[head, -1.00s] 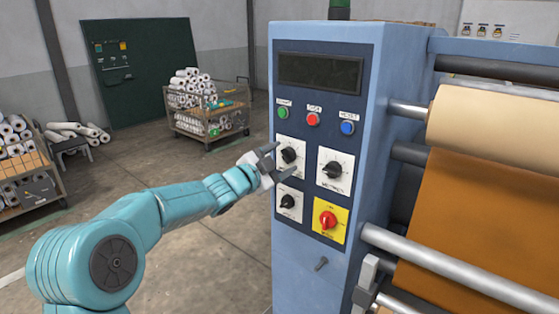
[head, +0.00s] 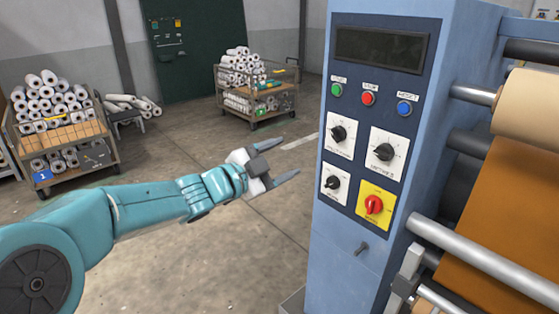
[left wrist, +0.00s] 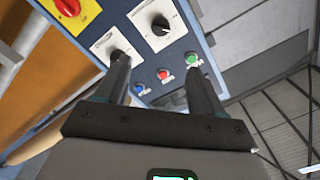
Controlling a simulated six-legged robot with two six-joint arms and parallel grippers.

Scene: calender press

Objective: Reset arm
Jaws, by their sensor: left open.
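My left gripper (head: 290,160) is open and empty, in the air to the left of the blue control cabinet (head: 345,250), apart from its panel in the head view. The dark panel carries a green button (head: 336,90), a red button (head: 368,98) and a blue button (head: 404,108). Below are an upper left dial (head: 338,134), an upper right dial (head: 385,152), a lower left dial (head: 332,182) and a red knob on a yellow plate (head: 374,205). In the left wrist view, the open fingers (left wrist: 162,75) frame the buttons beyond them. My right gripper is not in view.
A cart of white rolls (head: 62,155) stands at the left and another cart (head: 254,102) stands farther back. Rollers with brown sheet (head: 515,210) are right of the cabinet. The floor (head: 230,235) left of the cabinet is clear.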

